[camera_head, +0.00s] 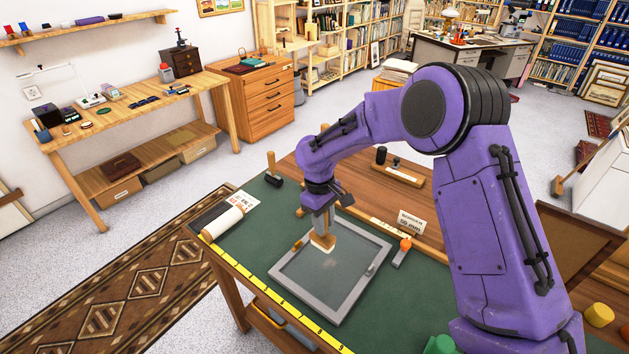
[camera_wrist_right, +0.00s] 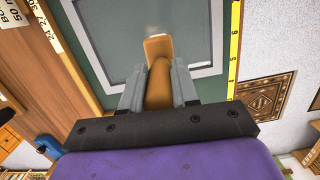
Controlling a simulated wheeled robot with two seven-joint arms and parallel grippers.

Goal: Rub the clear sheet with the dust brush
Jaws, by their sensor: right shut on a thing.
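The clear sheet (camera_head: 335,285) lies flat inside a grey frame on the green mat of the workbench. The dust brush (camera_head: 323,243) has a wooden handle and a pale head, and stands over the far part of the sheet. My right gripper (camera_head: 321,222) is shut on the brush handle from above. In the right wrist view the brush (camera_wrist_right: 158,70) sits between both fingers of the gripper (camera_wrist_right: 158,85), with its head over the sheet (camera_wrist_right: 191,35). I cannot tell whether the bristles touch the sheet. My left gripper is not in view.
A white roll (camera_head: 222,223) lies left of the frame. An orange-knobbed tool (camera_head: 402,252) and a small "50 mm" sign (camera_head: 411,222) are at its right. A black-based tool with a wooden handle (camera_head: 272,170) stands behind. A yellow ruler (camera_head: 275,295) runs along the bench edge.

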